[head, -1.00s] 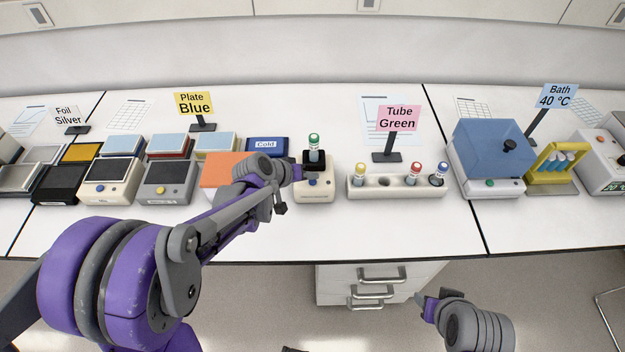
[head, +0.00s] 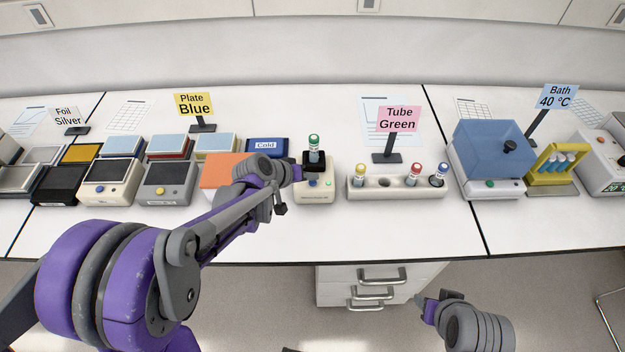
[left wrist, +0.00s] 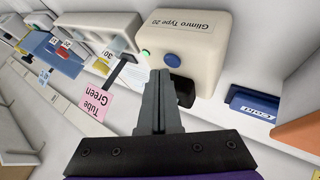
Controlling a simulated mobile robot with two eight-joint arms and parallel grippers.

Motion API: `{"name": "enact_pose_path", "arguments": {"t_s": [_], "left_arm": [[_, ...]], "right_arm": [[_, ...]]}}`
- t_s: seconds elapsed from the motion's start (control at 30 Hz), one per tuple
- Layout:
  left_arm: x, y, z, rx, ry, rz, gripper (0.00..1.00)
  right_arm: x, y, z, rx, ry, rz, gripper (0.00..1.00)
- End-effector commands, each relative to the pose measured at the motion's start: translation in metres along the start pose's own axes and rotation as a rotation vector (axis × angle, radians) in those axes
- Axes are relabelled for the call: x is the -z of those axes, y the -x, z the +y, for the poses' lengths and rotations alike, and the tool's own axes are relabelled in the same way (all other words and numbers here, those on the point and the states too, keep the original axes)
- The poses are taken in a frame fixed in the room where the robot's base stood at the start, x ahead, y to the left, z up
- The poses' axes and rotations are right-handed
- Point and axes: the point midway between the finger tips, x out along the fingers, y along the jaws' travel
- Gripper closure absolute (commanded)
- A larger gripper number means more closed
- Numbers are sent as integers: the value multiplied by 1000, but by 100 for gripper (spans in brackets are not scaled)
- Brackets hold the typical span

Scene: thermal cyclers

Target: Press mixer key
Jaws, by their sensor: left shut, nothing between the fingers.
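The mixer (head: 314,192) is a small beige box on the bench with a dark top holding a green-capped tube (head: 314,146). Its body (left wrist: 190,25) fills the top of the left wrist view, with a round blue key (left wrist: 172,60) and a lit green lamp (left wrist: 146,53). My left gripper (head: 311,174) is at the mixer's front. In the left wrist view its fingers (left wrist: 160,75) are shut and empty, with tips close to the key; I cannot tell whether they touch it. My right gripper (head: 428,302) is low, in front of the bench; its jaw opening is unclear.
A white tube rack (head: 397,190) with several capped tubes stands right of the mixer, by a pink "Tube Green" sign (head: 399,119). A blue "Cold" block (head: 267,147) is behind left. A blue-lidded bath (head: 490,150) is farther right. The bench front is clear.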

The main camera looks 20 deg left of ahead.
Motion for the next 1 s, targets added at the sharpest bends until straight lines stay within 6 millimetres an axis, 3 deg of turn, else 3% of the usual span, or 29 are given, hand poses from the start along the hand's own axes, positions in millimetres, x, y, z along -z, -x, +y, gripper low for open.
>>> {"name": "enact_pose_path", "arguments": {"t_s": [0.27, 0.8, 1.0], "left_arm": [[1, 1, 1, 0, 0, 0, 100], [28, 37, 27, 0, -1, 2, 100], [31, 42, 31, 0, 0, 0, 100]], "right_arm": [[1, 1, 0, 0, 0, 1, 50], [29, 31, 0, 0, 0, 24, 50], [33, 34, 0, 0, 0, 27, 50]]}}
